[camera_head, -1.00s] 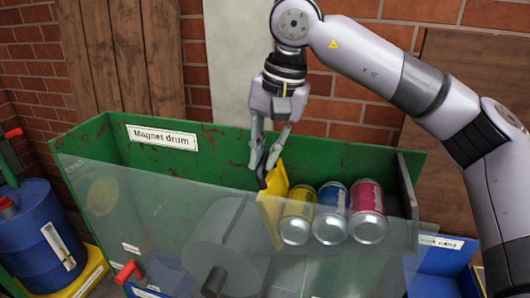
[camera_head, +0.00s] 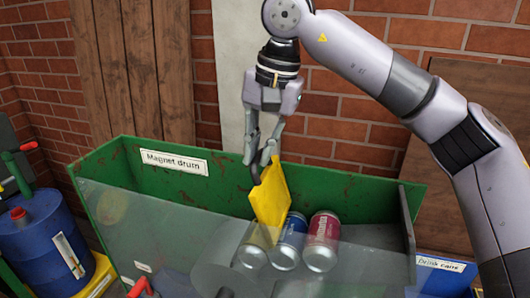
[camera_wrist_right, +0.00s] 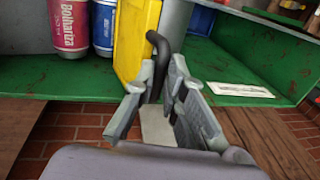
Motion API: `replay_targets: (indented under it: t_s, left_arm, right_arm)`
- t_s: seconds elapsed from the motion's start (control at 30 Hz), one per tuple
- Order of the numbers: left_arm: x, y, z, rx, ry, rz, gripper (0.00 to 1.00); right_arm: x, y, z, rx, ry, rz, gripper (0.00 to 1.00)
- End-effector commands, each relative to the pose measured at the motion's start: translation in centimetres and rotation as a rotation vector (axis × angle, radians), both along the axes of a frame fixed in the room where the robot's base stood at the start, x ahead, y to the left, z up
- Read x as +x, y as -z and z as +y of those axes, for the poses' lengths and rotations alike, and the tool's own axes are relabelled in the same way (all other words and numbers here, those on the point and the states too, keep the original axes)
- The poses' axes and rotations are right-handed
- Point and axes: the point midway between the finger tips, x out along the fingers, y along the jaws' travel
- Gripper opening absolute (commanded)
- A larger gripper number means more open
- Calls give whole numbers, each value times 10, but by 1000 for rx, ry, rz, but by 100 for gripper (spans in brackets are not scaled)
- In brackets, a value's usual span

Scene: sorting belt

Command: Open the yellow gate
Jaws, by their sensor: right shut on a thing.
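The yellow gate (camera_head: 270,197) is a flat panel inside the green chute (camera_head: 365,203), tilted and raised in the head view. My right gripper (camera_head: 261,158) is shut on the gate's dark curved handle. In the right wrist view the handle (camera_wrist_right: 157,55) passes between the fingers of my right gripper (camera_wrist_right: 165,85), and the gate (camera_wrist_right: 137,36) stands just beyond. A blue can (camera_head: 289,240) and a red can (camera_head: 322,240) lie in the chute to the right of the gate. My left gripper is not in view.
A clear panel fronts the chute, with a grey drum (camera_head: 225,278) behind it. A "Magnet drum" label (camera_head: 174,162) is on the back wall. A blue barrel (camera_head: 43,235) stands at left and a blue "Drink cans" bin (camera_head: 440,272) at right.

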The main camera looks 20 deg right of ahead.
Motion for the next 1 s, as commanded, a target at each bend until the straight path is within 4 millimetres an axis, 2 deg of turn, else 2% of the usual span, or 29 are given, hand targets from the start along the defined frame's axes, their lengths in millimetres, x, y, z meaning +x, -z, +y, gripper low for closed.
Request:
replay_targets:
  t_s: [0.27,0.3,0.57,0.87,1.0]
  left_arm:
    - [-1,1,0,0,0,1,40]
    - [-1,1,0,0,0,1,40]
    - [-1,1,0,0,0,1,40]
    - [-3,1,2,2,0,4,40]
    - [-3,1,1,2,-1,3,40]
  right_arm:
    - [0,0,0,2,0,-1,0]
    - [0,0,0,1,0,-1,13]
    - [0,0,0,0,0,0,31]
    - [0,0,0,1,0,-1,31]
    - [-1,-11,-2,2,1,-2,31]
